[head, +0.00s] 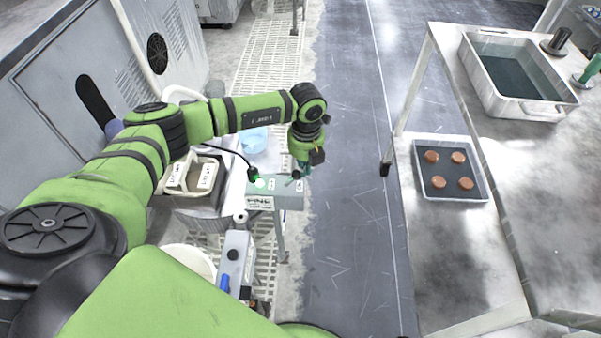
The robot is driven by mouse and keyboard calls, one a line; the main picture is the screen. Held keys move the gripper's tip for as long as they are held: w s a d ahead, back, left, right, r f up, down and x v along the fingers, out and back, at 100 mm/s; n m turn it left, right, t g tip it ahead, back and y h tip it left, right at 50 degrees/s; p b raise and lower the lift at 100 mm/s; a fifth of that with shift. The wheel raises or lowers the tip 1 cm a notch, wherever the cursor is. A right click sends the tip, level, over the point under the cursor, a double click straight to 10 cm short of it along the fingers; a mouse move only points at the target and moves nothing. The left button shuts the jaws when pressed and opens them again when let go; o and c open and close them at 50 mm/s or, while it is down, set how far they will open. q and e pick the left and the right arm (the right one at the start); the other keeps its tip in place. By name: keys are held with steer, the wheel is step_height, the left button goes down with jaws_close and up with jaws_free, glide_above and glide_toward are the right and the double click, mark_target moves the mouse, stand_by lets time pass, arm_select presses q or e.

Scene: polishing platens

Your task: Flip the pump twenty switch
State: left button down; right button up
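A grey switch box (289,197) stands on a post beside the machine, left of centre. It has small white labels on top and a larger printed label on its front. A lit green lamp (254,175) shows at its left end. My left gripper (300,172) points down at the back right of the box's top. Its fingers are small and dark here, partly hidden by the wrist. I cannot tell whether they are open or touch a switch. The label text is too small to read, so the pump twenty switch cannot be picked out. My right gripper is not in view.
A polishing machine with a white fixture (192,176) and a clear bluish container (253,141) lie behind the box. At right, a bench holds a water-filled tray (548,108); a lower tray (454,197) holds several copper-coloured discs. The dark floor strip (350,230) between is clear.

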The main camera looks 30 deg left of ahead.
arm_select(q)
steer(key=shift+f+b, duration=0.85)
steer(key=shift+f, duration=0.4)
stand_by(0.3)
steer(key=shift+s+a+f+b, duration=0.1)
steer(key=shift+f+b, duration=0.4)
steer(key=shift+f, duration=0.1)
steer(key=shift+f, duration=0.25)
stand_by(0.7)
